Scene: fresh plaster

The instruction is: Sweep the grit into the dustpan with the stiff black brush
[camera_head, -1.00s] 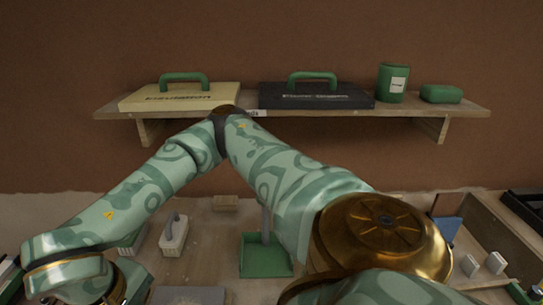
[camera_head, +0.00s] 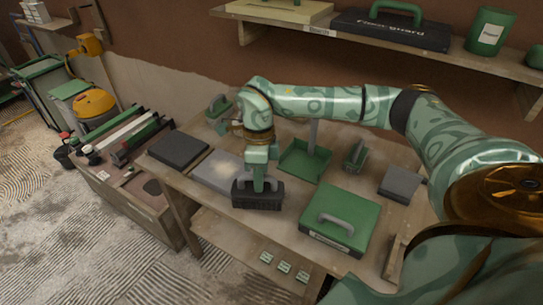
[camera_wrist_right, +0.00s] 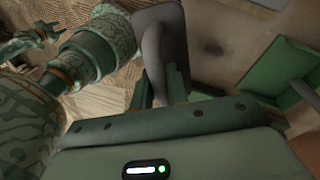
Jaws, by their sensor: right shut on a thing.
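My right gripper (camera_head: 258,181) is shut on the stiff black brush (camera_head: 258,197), which stands low over the workbench with its wide dark body downward. The green dustpan (camera_head: 303,163) lies right of and behind the brush, its grey handle upright; it also shows at the right of the right wrist view (camera_wrist_right: 262,72). A grey board (camera_head: 211,172) beside the brush bears a pale patch that may be grit (camera_head: 229,168); single grains are too small to tell. Brush and dustpan are apart.
A green case (camera_head: 343,216) stands right of the brush. A dark slab (camera_head: 178,150) lies at the bench's left, a grey block (camera_head: 402,184) at its right. A hand brush (camera_head: 355,154) stands beside the dustpan. A shelf (camera_head: 350,43) runs along the wall.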

